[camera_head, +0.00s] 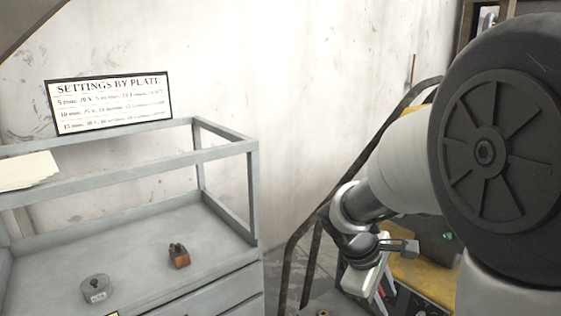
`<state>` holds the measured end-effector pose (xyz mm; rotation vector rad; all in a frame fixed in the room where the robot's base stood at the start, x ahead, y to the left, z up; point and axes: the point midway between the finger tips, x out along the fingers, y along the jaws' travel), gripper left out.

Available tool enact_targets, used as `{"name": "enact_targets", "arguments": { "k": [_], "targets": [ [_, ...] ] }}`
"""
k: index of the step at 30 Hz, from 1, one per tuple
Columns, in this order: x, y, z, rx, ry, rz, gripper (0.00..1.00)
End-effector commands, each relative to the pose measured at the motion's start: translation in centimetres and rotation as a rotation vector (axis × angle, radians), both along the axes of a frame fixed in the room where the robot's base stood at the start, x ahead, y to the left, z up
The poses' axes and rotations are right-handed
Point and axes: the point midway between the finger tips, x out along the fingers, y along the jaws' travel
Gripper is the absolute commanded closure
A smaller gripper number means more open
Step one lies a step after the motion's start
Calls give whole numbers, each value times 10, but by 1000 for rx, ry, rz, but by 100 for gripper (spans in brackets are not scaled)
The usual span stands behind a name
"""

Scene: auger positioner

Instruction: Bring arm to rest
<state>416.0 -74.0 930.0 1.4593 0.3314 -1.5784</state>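My arm (400,165) fills the right side of the head view, with a large dark joint close to the camera. It reaches down and away to a smaller wrist joint (362,205). My gripper is around the wrist's lower end (365,265), right of the grey cart. It is small and partly hidden by my own links, so I cannot make out its fingertips or whether it holds anything.
A grey metal cart (140,235) stands at left, carrying a round grey weight-like piece (96,289) and a small brown block (179,257). Yellow machinery (425,277) and a dark rail (300,240) are beside my arm.

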Motion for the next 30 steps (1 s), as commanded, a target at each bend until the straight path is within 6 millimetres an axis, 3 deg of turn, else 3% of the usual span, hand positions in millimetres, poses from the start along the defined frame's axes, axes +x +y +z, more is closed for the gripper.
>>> {"name": "enact_targets", "arguments": {
  "k": [1,6,15,22,24,30],
  "targets": [
    [-15,4,19,75,-67,-85,68],
    [-64,25,62,305,-243,-346,68],
    [-119,56,102,567,-432,-623,68],
    [-148,74,117,702,-530,-754,68],
    [-146,74,143,700,-523,-755,68],
    [-146,74,186,698,-521,-752,68]
  ]
}}
